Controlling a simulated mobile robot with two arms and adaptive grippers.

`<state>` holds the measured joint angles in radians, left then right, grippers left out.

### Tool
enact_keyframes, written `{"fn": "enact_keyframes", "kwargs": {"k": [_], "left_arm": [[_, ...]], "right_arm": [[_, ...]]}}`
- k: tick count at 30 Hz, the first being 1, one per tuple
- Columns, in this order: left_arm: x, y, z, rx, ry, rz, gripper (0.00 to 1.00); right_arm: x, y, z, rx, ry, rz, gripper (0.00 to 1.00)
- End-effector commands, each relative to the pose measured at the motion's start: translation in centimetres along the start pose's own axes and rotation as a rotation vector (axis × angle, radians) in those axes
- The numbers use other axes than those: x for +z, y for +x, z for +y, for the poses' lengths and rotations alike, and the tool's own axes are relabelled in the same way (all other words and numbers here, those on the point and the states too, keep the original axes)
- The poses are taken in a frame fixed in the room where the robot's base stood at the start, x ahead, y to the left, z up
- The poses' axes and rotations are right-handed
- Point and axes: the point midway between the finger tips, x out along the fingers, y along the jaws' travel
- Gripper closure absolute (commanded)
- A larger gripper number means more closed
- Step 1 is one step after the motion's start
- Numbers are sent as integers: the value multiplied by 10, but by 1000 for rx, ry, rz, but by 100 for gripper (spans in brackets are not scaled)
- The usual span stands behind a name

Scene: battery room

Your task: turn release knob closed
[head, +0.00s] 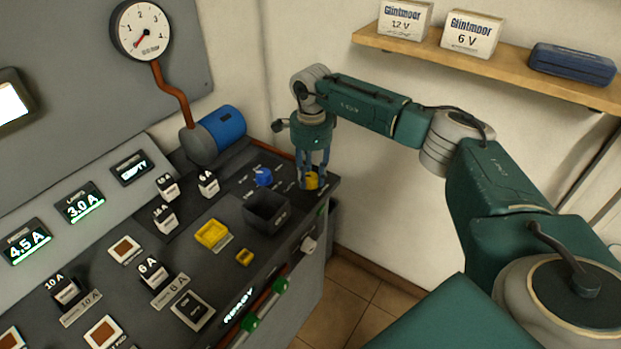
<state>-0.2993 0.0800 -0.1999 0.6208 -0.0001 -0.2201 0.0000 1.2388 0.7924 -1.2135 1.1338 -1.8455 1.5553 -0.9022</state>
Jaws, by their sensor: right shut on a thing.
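A yellow knob (312,181) stands at the far right corner of the dark console top (232,272). My right gripper (312,179) comes down on it from above, its blue-grey fingers shut around it. The fingers hide part of the knob, so its pointer and exact setting cannot be read. A blue knob (263,177) stands a little to the left, apart from the gripper. The small lettering near both knobs is too small to read. My left gripper is not in view.
An open dark bin (266,214) is sunk in the console near the gripper. Yellow pieces, several labelled blocks and lit displays (80,205) lie to the left. A gauge (141,30) is on the wall. A wooden shelf (510,65) holds boxes. Tiled floor (345,300) is clear.

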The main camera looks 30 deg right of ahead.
Motion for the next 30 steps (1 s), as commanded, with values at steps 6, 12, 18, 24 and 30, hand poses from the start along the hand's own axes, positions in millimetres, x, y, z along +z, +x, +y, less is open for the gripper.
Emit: {"fn": "enact_keyframes", "kwargs": {"k": [6, 12, 18, 24, 30], "left_arm": [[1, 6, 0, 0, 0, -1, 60], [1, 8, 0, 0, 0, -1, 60], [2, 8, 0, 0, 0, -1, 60], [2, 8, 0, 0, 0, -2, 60], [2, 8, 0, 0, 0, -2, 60]], "right_arm": [[-2, 0, -1, -3, -111, -1, 94], [-2, -1, -2, -4, -167, -2, 94], [-2, -2, -2, -5, -185, -3, 94], [-2, -2, -2, -6, -186, -2, 94], [-2, -2, -2, -6, -186, -3, 54]]}}
